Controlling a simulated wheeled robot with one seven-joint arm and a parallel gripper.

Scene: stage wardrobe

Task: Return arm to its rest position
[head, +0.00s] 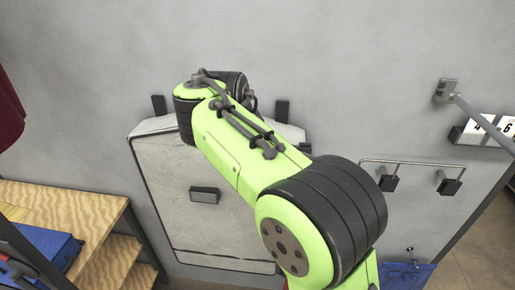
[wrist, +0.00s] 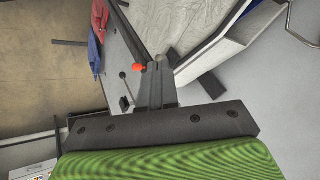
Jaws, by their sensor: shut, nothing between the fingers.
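My green and black arm (head: 235,150) stretches across the middle of the head view, in front of the grey wall. My gripper (wrist: 157,66) is hidden in the head view. In the wrist view its dark fingers are together with nothing between them. A small orange-red knob (wrist: 138,68) appears just left of the fingertips; I cannot tell whether they touch.
A grey padded wall panel (head: 205,225) is behind my arm; it also shows in the wrist view (wrist: 170,20). A wooden shelf unit (head: 75,205) with a blue item (head: 45,245) stands left. A dark red garment (head: 8,115) hangs upper left. A rail (head: 425,163) is right.

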